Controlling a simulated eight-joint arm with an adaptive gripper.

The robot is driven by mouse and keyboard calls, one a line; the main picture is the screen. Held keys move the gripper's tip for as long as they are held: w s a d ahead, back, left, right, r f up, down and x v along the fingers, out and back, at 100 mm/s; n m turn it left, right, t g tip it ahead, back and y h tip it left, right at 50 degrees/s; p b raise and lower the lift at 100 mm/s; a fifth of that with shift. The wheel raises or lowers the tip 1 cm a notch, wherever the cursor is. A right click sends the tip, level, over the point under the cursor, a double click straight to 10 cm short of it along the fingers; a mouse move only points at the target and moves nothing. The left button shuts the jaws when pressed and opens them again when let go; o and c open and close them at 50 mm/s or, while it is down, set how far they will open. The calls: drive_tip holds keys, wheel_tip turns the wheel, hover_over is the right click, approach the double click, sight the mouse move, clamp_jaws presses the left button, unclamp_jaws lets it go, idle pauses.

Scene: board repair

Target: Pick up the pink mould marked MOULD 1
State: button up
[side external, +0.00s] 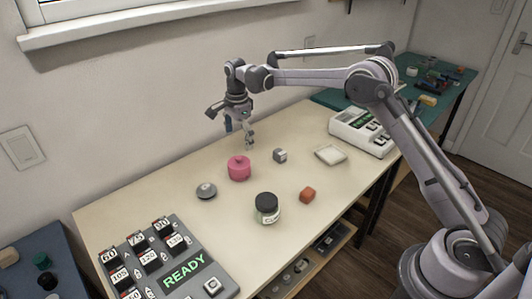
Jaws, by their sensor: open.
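The pink mould (239,168) stands on the pale work table, a round squat piece with a small knob on top. No marking is readable on it from here. My gripper (248,145) hangs just above and slightly to the right of the pink mould in the side external view. Its fingers point down, open, with nothing visible between them. I cannot tell the exact gap between the fingertips and the mould.
A grey cube (280,155) and a pale square dish (330,155) lie right of the mould. A READY panel (185,272) and a keyed machine (362,132) flank the table.

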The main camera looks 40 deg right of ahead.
sight(238, 159)
drive_tip(key=f, duration=0.1)
drive_tip(key=w+f+m, duration=0.1)
drive_tip(key=f, duration=0.1)
wheel_tip(238, 159, down, 5)
drive_tip(key=shift+f, duration=0.15)
drive_tip(key=shift+w+d+f, duration=0.15)
drive_tip(key=shift+f, duration=1.15)
drive_tip(key=shift+w+d+f, duration=0.1)
drive_tip(key=shift+f, duration=1.15)
drive_tip(key=c, duration=1.3)
